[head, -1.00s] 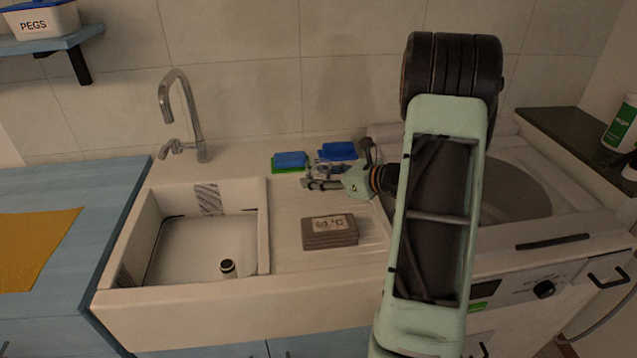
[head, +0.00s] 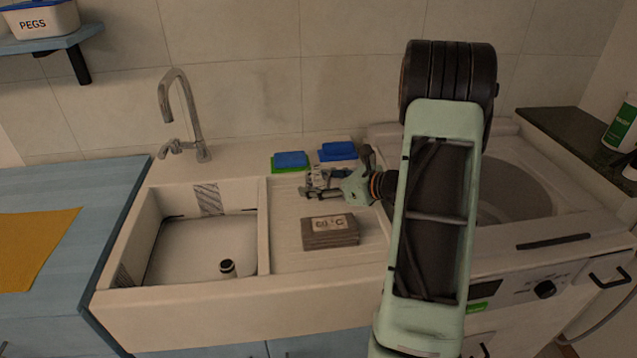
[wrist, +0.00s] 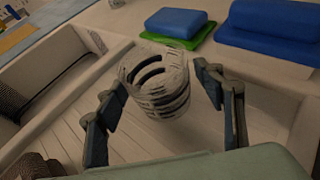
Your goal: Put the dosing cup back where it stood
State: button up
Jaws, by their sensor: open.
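The dosing cup (wrist: 158,88) is a pale see-through cup with dark curved bands. In the wrist view it stands on the ribbed drainboard (wrist: 150,140), between my fingers and near the board's back edge. My gripper (wrist: 162,84) is open, with one finger on each side of the cup and visible gaps beside it. In the head view my gripper (head: 318,184) is low over the drainboard, reaching in from the right, and the cup (head: 317,174) is small and partly hidden by the fingers.
The sink basin (head: 205,250) is left, the washing machine (head: 535,262) right.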

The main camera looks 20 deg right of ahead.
jog(key=v, duration=1.2)
jog(key=shift+r, duration=0.1)
